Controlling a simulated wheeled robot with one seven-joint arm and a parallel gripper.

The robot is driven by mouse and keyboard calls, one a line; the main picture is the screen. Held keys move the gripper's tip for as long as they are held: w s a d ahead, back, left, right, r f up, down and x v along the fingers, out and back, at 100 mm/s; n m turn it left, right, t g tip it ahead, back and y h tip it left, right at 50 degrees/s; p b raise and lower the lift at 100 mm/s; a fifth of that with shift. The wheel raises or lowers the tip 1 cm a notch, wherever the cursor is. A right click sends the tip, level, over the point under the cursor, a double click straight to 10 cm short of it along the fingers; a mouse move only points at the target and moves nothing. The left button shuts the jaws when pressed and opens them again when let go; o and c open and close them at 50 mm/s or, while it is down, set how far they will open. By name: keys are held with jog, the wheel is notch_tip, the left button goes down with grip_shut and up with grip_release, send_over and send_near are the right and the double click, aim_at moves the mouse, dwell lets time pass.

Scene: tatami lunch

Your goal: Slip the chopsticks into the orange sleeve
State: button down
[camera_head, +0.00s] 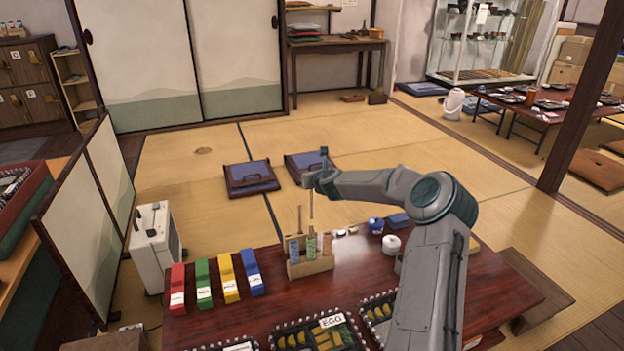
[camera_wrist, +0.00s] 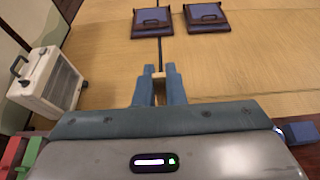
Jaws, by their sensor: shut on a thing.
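My gripper (camera_head: 312,180) is shut on a pair of pale chopsticks (camera_head: 311,207), which hang upright below it. In the wrist view, their light wooden end (camera_wrist: 160,87) shows between the fingers. A wooden holder (camera_head: 312,267) stands on the dark red table beneath, with patterned sleeves upright in it. The orange sleeve (camera_head: 327,243) looks to be the right one, beside a green sleeve (camera_head: 310,244) in the middle and a blue sleeve (camera_head: 292,250) at left. The chopsticks' lower tips are near the green sleeve's top; I cannot tell whether they touch it. Another thin stick (camera_head: 299,218) rises from the blue sleeve.
Red (camera_head: 177,287), green (camera_head: 203,283), yellow (camera_head: 229,277) and blue (camera_head: 252,272) boxes stand left of the holder. Bento trays (camera_head: 322,333) line the front. A white cup (camera_head: 391,245) and small items sit to the right.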

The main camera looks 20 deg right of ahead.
jog(key=shift+r+p, duration=1.8)
jog(key=shift+r, duration=1.3)
jog(key=shift+s, duration=0.1)
jog(key=s+d+f+b, duration=0.1)
jog(key=s+f+b, duration=0.1)
jog(key=s, duration=0.9)
jog(key=shift+s+d+f, duration=0.15)
jog(key=shift+s+f, duration=0.1)
jog(key=shift+s, duration=0.15)
jog(key=shift+f+b, duration=0.6)
jog(key=shift+b, duration=0.1)
jog(key=shift+f+b, duration=0.45)
jog(key=shift+f, duration=0.1)
jog(key=shift+f, duration=0.15)
